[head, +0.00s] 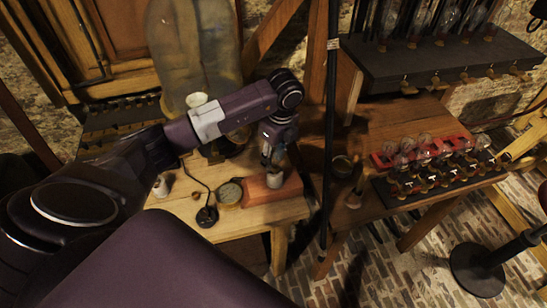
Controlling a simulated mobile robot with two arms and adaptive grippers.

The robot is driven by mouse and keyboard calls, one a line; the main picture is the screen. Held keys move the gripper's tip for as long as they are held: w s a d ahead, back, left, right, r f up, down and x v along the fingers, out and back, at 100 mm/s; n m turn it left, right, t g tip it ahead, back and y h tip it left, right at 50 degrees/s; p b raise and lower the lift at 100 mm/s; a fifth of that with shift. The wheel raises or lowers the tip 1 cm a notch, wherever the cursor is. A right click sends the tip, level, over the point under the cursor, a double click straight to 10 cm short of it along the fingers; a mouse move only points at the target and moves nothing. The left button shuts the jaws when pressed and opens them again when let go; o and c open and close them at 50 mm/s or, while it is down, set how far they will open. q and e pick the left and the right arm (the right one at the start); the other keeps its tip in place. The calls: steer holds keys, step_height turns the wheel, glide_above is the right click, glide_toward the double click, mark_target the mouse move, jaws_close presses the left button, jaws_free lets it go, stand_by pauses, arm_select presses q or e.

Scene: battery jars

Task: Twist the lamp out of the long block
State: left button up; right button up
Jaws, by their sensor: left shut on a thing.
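The long block (289,190) is a reddish wooden block lying near the front right of the small wooden table. A pale round socket (274,181) stands on it. My left gripper (272,160) points down right above the socket, and its fingers are shut on the lamp (266,151). Only a little of the lamp shows between the fingers. I cannot tell whether the lamp's base still sits in the socket. My right gripper is not in view.
A round brass gauge (230,193) and a black disc (207,216) with a cord lie left of the block. A large glass jar (195,50) stands behind. A thin dark pole (331,120) rises just right of the table. A rack of bulbs (430,165) is farther right.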

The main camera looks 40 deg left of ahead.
arm_select(q)
steer(key=shift+r, duration=0.3)
steer(key=shift+r+p, duration=1.85)
steer(key=shift+r, duration=0.7)
